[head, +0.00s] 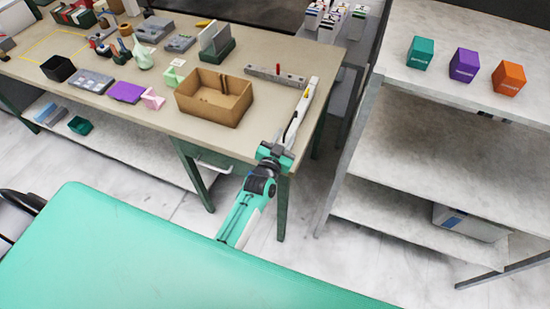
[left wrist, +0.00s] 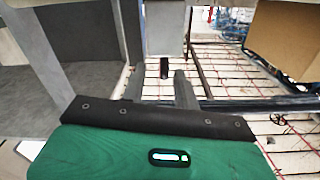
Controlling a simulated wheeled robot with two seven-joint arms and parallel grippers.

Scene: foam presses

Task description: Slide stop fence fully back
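A long grey fence bar (head: 262,73) with a red upright pin lies across the right end of the workbench. A narrow white rail-like part (head: 305,100) with dark details runs along the bench's right edge; I cannot tell whether it belongs to the fence. My left gripper (head: 286,138) is at the near end of this white part, at the bench's front right corner, apart from the grey bar. In the left wrist view, two grey fingers (left wrist: 161,88) stand apart. A small dark piece (left wrist: 163,67) shows between them; contact is unclear. My right gripper is out of view.
An open cardboard box (head: 213,112) stands left of my gripper. Several small items crowd the bench further left. A shelf rack at right holds a teal box (head: 420,52), a purple box (head: 464,65) and an orange box (head: 508,77). Floor shows between bench and rack.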

